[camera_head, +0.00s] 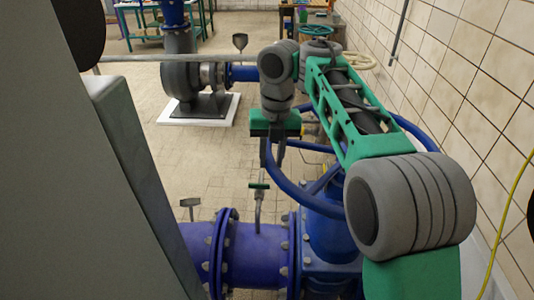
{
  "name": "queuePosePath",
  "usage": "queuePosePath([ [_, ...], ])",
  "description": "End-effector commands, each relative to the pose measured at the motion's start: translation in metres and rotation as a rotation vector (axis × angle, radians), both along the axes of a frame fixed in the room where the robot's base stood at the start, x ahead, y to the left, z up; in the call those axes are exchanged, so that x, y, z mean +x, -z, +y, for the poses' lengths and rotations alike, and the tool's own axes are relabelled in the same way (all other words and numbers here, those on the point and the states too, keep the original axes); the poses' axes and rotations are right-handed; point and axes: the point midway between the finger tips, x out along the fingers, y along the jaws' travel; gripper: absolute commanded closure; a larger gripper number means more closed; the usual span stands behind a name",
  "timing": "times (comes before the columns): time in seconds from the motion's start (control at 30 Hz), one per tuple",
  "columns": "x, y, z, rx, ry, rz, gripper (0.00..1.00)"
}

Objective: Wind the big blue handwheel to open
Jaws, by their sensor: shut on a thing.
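The big blue handwheel (287,188) lies roughly level above the blue valve body (325,235), right of the picture's centre. My arm crosses over it and hides much of its middle and right side. My gripper (273,157) points down at the wheel's left rim and is shut on that rim. The exact contact between the fingers and the rim is small and partly hidden.
A purple-blue flanged pipe (250,255) runs left from the valve, with a small green-handled tap (259,190) standing on it. A tiled wall (470,80) stands close on the right. A grey pump (185,80) is farther back. Tiled floor (190,150) is clear left of the wheel.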

Motion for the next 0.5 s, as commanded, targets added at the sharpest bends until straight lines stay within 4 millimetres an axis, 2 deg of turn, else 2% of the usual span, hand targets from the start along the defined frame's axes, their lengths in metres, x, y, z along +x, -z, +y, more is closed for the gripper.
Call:
queuePosePath([
  [0.2,-0.022,0.001,-0.001,-0.002,-0.106,0.001,1.0],
  [0.5,-0.033,0.0,-0.002,-0.005,-0.16,0.004,1.0],
])
